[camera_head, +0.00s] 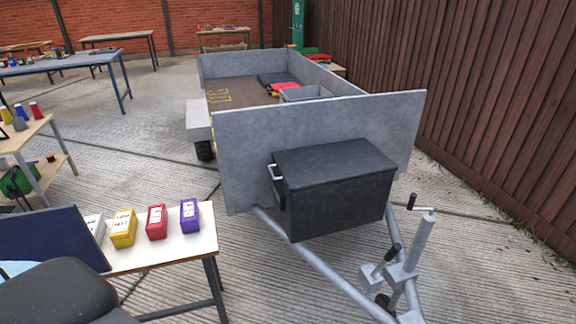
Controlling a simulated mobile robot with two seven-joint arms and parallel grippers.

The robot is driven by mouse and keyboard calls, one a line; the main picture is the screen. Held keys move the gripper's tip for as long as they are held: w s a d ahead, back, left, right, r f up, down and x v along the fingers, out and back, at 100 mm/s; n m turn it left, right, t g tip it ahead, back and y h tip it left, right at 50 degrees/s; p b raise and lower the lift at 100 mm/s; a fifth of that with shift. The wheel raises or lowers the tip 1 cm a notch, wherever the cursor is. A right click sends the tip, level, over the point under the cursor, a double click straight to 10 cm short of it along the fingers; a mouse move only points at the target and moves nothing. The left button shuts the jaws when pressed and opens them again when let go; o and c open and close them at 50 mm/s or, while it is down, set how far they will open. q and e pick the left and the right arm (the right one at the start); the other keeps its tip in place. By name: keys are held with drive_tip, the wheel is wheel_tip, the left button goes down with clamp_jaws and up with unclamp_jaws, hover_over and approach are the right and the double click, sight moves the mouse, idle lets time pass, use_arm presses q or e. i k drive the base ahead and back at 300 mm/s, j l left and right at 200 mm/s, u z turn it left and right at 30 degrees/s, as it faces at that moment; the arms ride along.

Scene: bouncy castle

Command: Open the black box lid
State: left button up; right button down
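The black box (335,195) is mounted at the front of a grey trailer, against its front panel. Its lid (330,160) lies flat on top and is closed. A light metal handle or latch (274,172) shows at the left end of the box, near the lid's edge. Neither of my grippers shows in the head view.
The grey trailer (235,160) stands behind the box, with its drawbar (325,265) and jockey wheel post (420,245) in front. A white table (205,240) at the left carries yellow, red and purple boxes. A brown fence (490,100) runs along the right.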

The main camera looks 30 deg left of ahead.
sight(305, 168)
drive_tip(key=i+j, duration=0.4)
drive_tip(key=i+j+z, duration=0.15)
drive_tip(key=i+j, duration=0.25)
drive_tip(key=j, duration=0.2)
